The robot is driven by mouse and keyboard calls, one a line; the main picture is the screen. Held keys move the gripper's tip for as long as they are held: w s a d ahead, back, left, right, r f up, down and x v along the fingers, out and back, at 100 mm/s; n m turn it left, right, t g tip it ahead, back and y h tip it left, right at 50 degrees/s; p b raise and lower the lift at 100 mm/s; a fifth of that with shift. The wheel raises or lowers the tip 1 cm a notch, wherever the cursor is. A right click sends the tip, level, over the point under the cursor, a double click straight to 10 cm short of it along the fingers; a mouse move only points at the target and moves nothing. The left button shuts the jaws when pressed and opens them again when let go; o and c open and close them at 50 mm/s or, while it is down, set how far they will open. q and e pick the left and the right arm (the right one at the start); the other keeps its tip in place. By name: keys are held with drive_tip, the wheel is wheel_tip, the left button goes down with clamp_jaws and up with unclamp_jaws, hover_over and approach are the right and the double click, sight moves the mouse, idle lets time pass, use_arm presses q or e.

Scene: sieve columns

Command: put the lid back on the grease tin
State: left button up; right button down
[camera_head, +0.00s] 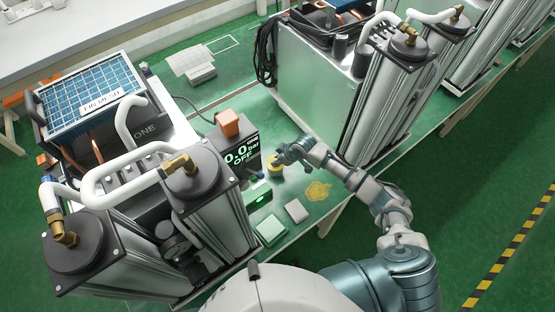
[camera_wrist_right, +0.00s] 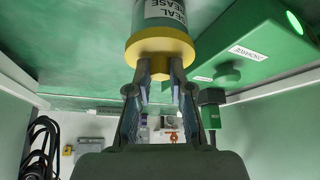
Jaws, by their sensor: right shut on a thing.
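My right gripper (camera_wrist_right: 160,78) is shut on the lid's yellow knob, one finger on each side. In the head view, the right gripper (camera_head: 282,158) is at the yellow lid (camera_head: 275,170) on the bench, beside the display unit; the fingers and tin are small there. My left gripper is not in view.
The display unit (camera_head: 243,158) reading 0.0 bar stands just left of the gripper. A green box (camera_head: 258,195), a grey block (camera_head: 296,211) and a pale green box (camera_head: 271,231) lie nearby. Tall column units flank this space.

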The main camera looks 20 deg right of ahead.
idle(0.4)
drive_tip(key=shift+c, duration=2.4)
unclamp_jaws()
wheel_tip(320, 180, up, 7)
drive_tip(key=p, duration=0.7)
clamp_jaws()
